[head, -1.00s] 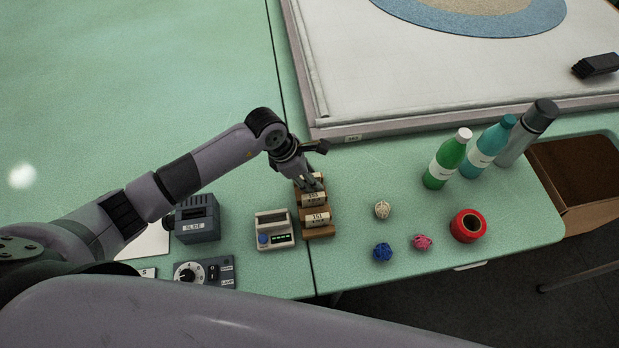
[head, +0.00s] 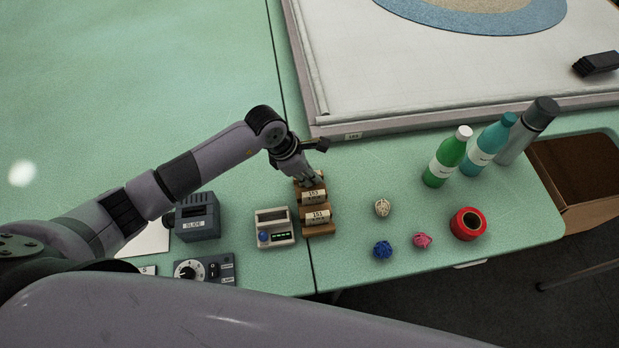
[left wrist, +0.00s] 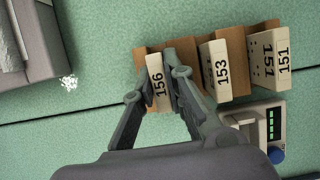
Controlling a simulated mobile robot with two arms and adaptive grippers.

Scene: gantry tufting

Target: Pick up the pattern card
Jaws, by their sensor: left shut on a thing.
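A wooden rack (head: 321,232) holds upright white pattern cards in slots. In the left wrist view, the cards are numbered 156 (left wrist: 157,82), 153 (left wrist: 220,68) and 151 (left wrist: 270,52). My left gripper (head: 311,180) is over the rack's far end. In the left wrist view, its fingers (left wrist: 170,82) are shut on card 156, which is still at the rack. In the head view the gripper hides most of that card, while cards 153 (head: 314,195) and 151 (head: 317,217) show clearly. My right gripper is not in view.
A small meter (head: 275,228) stands close left of the rack, with a SLIDE box (head: 197,217) and a dial panel (head: 204,272) farther left. Yarn balls (head: 382,250), a red roll (head: 468,224) and bottles (head: 447,158) stand right. A raised frame (head: 420,124) lies behind.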

